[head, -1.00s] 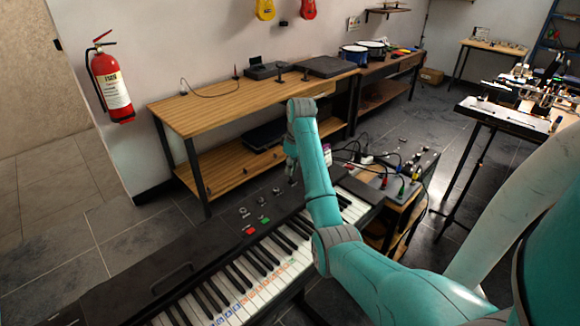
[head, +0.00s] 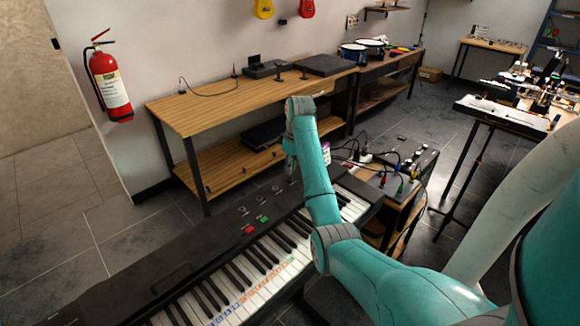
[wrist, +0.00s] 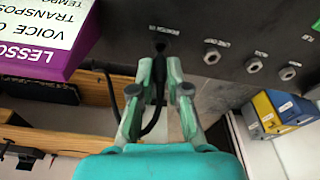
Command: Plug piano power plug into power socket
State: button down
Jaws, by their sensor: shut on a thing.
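My gripper (wrist: 161,82) is shut on a dark plug (wrist: 158,72), gripped between its two fingers in the wrist view. The plug's front end meets a dark socket opening (wrist: 159,45) in the black panel; I cannot tell how deep it sits. A black cable (wrist: 116,98) curves from the plug round the left finger. In the head view my gripper (head: 291,168) is at the far edge of the black piano (head: 150,270), and the plug is hidden there.
Several silver jacks (wrist: 253,65) line the panel right of the socket. A purple and white labelled box (wrist: 38,60) is close on the left. Blue and yellow boxes (wrist: 275,112) lie at the right. A wooden bench (head: 215,113) stands behind the piano.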

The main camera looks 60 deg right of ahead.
jog(key=shift+f, duration=1.3)
dwell(0.4)
jog(key=c, duration=1.1)
grip_release()
jog(key=shift+r, duration=0.1)
jog(key=shift+r, duration=0.15)
